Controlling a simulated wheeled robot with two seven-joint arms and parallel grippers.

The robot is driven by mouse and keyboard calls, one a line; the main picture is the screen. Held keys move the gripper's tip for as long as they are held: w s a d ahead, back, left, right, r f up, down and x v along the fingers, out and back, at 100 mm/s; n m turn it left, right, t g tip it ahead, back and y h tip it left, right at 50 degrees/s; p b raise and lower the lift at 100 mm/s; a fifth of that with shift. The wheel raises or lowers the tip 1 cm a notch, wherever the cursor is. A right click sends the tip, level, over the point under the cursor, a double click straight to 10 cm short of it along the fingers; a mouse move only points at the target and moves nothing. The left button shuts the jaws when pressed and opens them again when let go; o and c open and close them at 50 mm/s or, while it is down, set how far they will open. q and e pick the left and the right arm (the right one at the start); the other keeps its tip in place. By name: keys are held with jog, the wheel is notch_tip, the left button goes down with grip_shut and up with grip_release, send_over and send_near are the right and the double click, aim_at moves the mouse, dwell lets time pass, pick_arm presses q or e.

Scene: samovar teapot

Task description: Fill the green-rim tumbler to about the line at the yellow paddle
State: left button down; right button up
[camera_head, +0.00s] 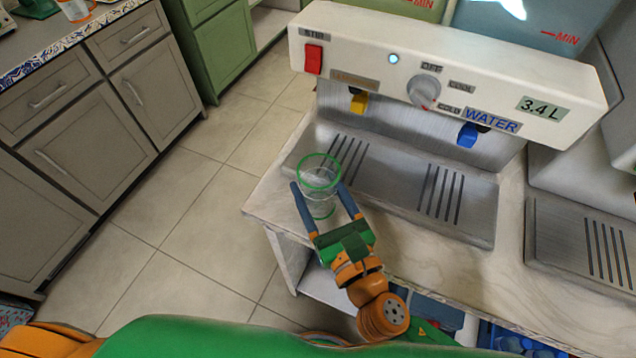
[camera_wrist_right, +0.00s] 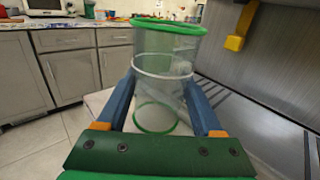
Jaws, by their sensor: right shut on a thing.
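The green-rim tumbler (camera_head: 320,180) is clear, looks empty, and stands about upright at the left front corner of the dispenser counter. My right gripper (camera_head: 325,192) is shut on it, with one blue finger on each side. In the right wrist view the tumbler (camera_wrist_right: 167,75) fills the space between the fingers (camera_wrist_right: 160,100), and a pale ring runs around its wall. The yellow paddle (camera_head: 358,103) hangs under the dispenser, behind and to the right of the tumbler. It also shows in the right wrist view (camera_wrist_right: 235,43). My left gripper is not visible.
A metal drip tray (camera_head: 398,190) with slots lies below the paddles. A blue paddle (camera_head: 467,135) is to the right, under the WATER label. The panel has a red switch (camera_head: 313,59) and a grey knob (camera_head: 424,92). Open floor (camera_head: 190,230) lies left of the counter.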

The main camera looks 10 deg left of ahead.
jog(key=w+d, duration=0.1)
jog(key=w, duration=0.2)
jog(key=w+d, duration=0.1)
jog(key=w, duration=0.3)
jog(key=w+d+b, duration=0.1)
jog(key=w, duration=0.3)
jog(key=shift+d, duration=0.3)
jog(key=shift+w+d, duration=0.3)
jog(key=shift+w, duration=0.6)
jog(key=shift+w, duration=0.2)
jog(key=shift+w+d, duration=0.2)
jog(key=shift+w, duration=0.5)
dwell(3.5)
jog(key=shift+s+a+p, duration=0.2)
jog(key=shift+s+a, duration=0.05)
jog(key=shift+s, duration=0.55)
jog(key=shift+s+a+p, duration=0.2)
jog(key=shift+s, duration=0.6)
jog(key=shift+s+a+p, duration=0.2)
jog(key=shift+s+a, duration=0.05)
jog(key=shift+s, duration=0.55)
